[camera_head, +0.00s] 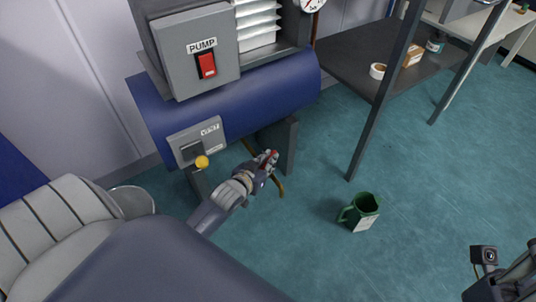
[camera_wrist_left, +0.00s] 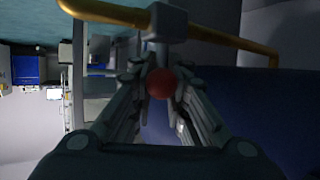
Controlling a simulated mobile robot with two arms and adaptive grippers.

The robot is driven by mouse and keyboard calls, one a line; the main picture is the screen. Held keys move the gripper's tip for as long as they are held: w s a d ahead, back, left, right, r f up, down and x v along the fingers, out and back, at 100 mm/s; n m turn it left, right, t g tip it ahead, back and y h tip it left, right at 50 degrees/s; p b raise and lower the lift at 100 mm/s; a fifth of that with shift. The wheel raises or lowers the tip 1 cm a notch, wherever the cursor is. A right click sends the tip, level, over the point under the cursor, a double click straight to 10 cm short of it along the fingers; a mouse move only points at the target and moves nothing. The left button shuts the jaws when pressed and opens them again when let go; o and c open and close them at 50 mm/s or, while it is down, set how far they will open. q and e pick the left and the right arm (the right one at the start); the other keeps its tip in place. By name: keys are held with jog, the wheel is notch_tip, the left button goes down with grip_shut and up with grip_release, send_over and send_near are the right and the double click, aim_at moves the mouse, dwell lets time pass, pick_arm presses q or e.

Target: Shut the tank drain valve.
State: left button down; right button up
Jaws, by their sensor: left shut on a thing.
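The drain valve's red handle (camera_head: 267,160) shows at my left gripper (camera_head: 264,166), low beside the blue tank (camera_head: 245,100). In the left wrist view the handle's red end (camera_wrist_left: 161,83) sits between the fingers of my left gripper (camera_wrist_left: 160,95), which are closed on it. A grey valve body (camera_wrist_left: 168,20) sits on a brass pipe (camera_wrist_left: 110,12) just beyond the fingertips. The brass pipe also shows below the gripper in the head view (camera_head: 281,188). The fingers hide part of the handle, so its exact angle is hard to tell. My right gripper (camera_head: 510,285) is partly cut off at the lower right.
A grey pump box (camera_head: 190,60) with a red switch stands above the tank. A yellow knob (camera_head: 202,162) sticks out from a panel on the tank. A green jug (camera_head: 362,212) stands on the open floor. A dark shelf (camera_head: 345,60) is at the right.

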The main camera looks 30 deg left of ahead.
pick_arm(q)
jog(key=shift+a+r+m+h+p, duration=0.1)
jog(key=shift+a+m+h+p, duration=0.1)
jog(key=shift+m+h+p, duration=0.75)
jog(key=shift+m+h, duration=0.65)
jog(key=shift+h, duration=0.2)
jog(key=shift+w+m+g+h+b, duration=0.1)
jog(key=shift+m+g+h+b, duration=0.3)
jog(key=shift+m+h+b, duration=0.65)
jog(key=shift+d+h, duration=0.1)
jog(key=shift+h, duration=0.35)
jog(key=c, duration=1.7)
grip_release()
jog(key=shift+s, duration=0.45)
jog(key=shift+v, duration=3.35)
